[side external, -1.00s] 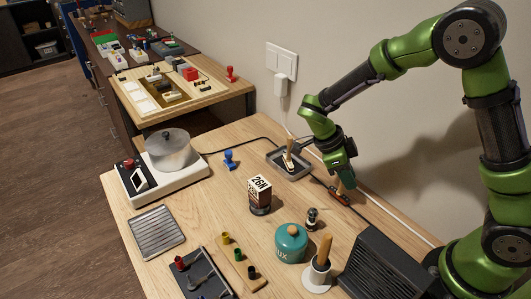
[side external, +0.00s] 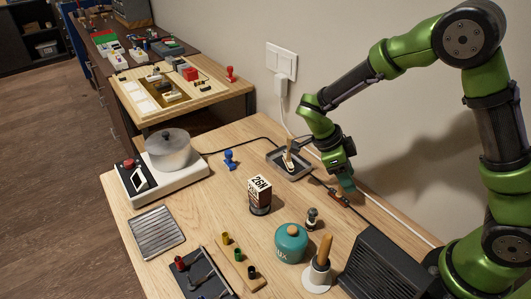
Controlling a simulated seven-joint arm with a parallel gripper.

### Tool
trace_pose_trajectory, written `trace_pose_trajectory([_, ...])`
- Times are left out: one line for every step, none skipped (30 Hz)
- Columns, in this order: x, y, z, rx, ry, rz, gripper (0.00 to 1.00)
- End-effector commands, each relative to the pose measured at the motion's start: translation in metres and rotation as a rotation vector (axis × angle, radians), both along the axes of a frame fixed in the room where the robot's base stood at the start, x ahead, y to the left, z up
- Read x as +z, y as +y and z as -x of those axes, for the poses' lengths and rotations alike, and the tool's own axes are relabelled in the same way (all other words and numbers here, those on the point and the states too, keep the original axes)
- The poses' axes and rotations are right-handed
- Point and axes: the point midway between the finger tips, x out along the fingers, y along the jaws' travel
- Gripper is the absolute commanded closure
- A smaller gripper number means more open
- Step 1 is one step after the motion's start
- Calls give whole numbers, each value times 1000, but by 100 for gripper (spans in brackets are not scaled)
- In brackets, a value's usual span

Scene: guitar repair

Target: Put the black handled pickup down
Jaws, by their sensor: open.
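My gripper (side external: 346,184) is open, low over the back right of the wooden bench near the wall. A small dark and reddish-brown piece (side external: 338,198) lies on the bench just below and left of the fingers. The fingers partly cover it, and I cannot tell whether they touch it or whether it is the black handled pickup. Small dark and cream pieces, possibly pickups, lie in the pale wooden tray (side external: 202,89) at the back.
A grey tray (side external: 296,175) with a wooden-handled tool stands left of my gripper. A small dark knobbed piece (side external: 312,219), a teal pot (side external: 291,244), a labelled box (side external: 259,194) and a black ribbed block (side external: 381,266) stand nearer. Cables run along the wall. The bench centre is partly clear.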

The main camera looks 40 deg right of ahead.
Motion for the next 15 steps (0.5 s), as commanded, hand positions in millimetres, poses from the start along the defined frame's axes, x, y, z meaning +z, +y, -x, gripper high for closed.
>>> trace_pose_trajectory([7, 3, -4, 2, -5, 0, 52])
trace_pose_trajectory([12, 5, -6, 2, -5, -1, 52])
trace_pose_trajectory([19, 8, -9, 1, -6, -2, 52])
trace_pose_trajectory([25, 11, -11, 2, -7, -2, 52])
trace_pose_trajectory([30, 13, -14, 3, -7, -1, 52])
trace_pose_trajectory([38, 16, -17, 3, -7, -1, 52])
trace_pose_trajectory([44, 19, -19, 3, -7, -1, 52])
trace_pose_trajectory([50, 21, -21, 2, -6, -2, 52])
trace_pose_trajectory([57, 24, -24, 3, -7, 0, 52])
trace_pose_trajectory([63, 26, -27, 3, -7, 0, 52])
trace_pose_trajectory([68, 28, -28, 2, -5, -2, 52])
trace_pose_trajectory([74, 31, -31, 0, -5, -2, 52])
trace_pose_trajectory([78, 32, -32, 2, -5, -1, 52])
trace_pose_trajectory([82, 34, -34, 2, -5, 0, 52])
trace_pose_trajectory([86, 36, -36, 2, -3, -1, 52])
